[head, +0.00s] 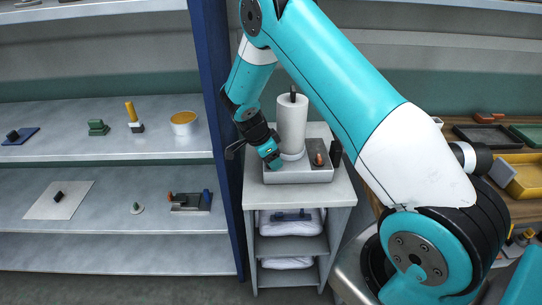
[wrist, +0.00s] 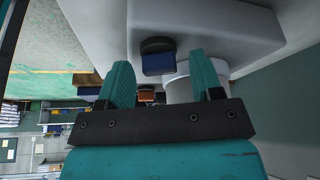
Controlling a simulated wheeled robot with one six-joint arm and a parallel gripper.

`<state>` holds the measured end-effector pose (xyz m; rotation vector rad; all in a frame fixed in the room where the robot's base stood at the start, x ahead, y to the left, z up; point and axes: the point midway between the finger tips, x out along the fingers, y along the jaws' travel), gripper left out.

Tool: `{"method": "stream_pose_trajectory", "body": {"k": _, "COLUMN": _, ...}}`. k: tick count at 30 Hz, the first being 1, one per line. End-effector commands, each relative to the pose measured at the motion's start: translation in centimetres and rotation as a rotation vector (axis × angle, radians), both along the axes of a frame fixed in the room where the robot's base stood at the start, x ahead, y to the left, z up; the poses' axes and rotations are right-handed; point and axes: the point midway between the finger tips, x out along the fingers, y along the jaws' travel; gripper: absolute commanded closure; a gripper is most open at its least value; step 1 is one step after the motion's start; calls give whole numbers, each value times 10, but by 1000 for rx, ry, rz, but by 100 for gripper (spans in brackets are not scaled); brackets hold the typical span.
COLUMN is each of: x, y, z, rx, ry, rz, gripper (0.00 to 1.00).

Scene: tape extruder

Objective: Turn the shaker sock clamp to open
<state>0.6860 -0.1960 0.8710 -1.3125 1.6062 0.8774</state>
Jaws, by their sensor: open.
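A white shaker machine stands on a white cabinet, with an upright white cylinder (head: 291,122) on its pale base (head: 300,175). My gripper (head: 274,160) is at the left side of the cylinder's foot, low over the base. In the wrist view my gripper (wrist: 158,75) is open, its two teal fingers apart. A small blue block with a black round top (wrist: 157,57) shows between the fingertips, with no clear contact. It may be the sock clamp; I cannot tell for sure. A white round part (wrist: 180,88) is behind the right finger. In the head view the gripper hides the clamp area.
A dark panel with an orange knob (head: 318,159) is on the base's right side. A blue post (head: 213,100) stands left of the cabinet, beside shelves (head: 100,160) with small items. Trays (head: 490,136) lie on a wooden bench at the right.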

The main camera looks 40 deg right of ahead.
Motion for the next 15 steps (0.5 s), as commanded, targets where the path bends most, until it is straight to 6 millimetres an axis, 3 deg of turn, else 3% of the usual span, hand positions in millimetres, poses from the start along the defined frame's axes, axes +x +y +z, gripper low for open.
{"method": "stream_pose_trajectory", "body": {"k": 7, "x": 0, "y": 0, "z": -1, "rx": 0, "ry": 0, "rz": 0, "gripper": 43}}
{"method": "stream_pose_trajectory", "body": {"k": 13, "x": 0, "y": 0, "z": 0, "rx": 0, "ry": 0, "rz": 0, "gripper": 89}}
{"method": "stream_pose_trajectory", "body": {"k": 15, "x": 0, "y": 0, "z": 0, "rx": 0, "ry": 0, "rz": 0, "gripper": 90}}
